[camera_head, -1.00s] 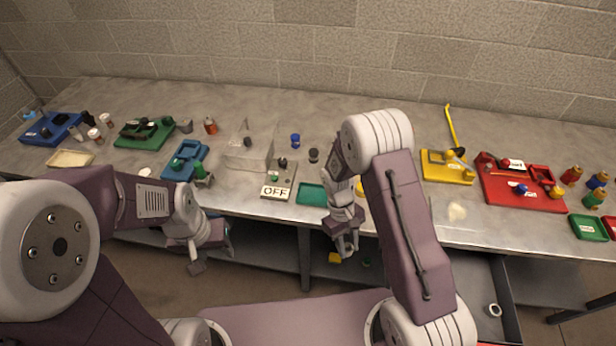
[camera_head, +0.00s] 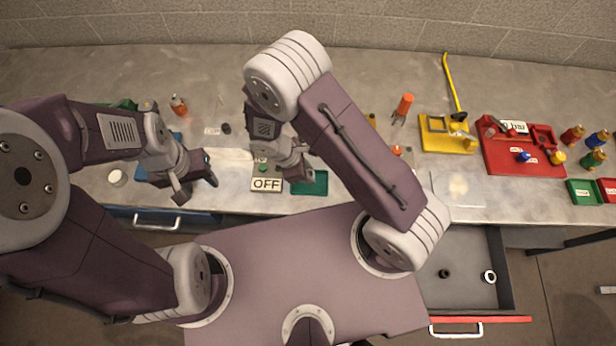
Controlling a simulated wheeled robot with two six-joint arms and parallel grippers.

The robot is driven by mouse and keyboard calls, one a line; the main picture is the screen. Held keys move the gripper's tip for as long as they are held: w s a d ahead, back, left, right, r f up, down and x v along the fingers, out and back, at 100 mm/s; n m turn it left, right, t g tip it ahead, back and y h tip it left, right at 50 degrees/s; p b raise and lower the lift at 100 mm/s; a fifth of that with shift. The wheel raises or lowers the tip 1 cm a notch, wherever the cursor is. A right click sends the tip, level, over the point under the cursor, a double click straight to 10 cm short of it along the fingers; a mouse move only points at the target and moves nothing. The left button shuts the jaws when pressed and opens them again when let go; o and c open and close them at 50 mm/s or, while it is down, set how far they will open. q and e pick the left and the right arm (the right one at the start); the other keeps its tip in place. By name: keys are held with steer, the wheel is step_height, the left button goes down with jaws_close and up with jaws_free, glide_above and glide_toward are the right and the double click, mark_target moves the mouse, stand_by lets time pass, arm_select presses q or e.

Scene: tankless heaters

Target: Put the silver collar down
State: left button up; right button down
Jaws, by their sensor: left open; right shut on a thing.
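My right gripper (camera_head: 297,176) is over the bench, between the grey unit with the OFF sign (camera_head: 266,185) and the teal tray (camera_head: 318,186). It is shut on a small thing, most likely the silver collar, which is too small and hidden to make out. I cannot tell whether it touches anything below. My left gripper (camera_head: 196,193) is open and appears empty, near the bench's front edge on the left. A pale ring (camera_head: 489,277) and a dark ring (camera_head: 445,273) lie in the open drawer at the lower right.
A green tray (camera_head: 584,192) is at the far right.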

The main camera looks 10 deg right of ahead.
steer(key=shift+w+f, duration=0.2)
steer(key=f, duration=0.4)
steer(key=shift+s+d, duration=0.1)
steer(key=shift+s, duration=0.2)
steer(key=shift+w+f, duration=0.1)
steer(key=shift+w, duration=0.1)
steer(key=c, duration=1.3)
jaws_free()
steer(key=shift+c, duration=0.2)
arm_select(q)
steer(key=shift+d, duration=0.1)
arm_select(e)
steer(key=shift+s, duration=0.1)
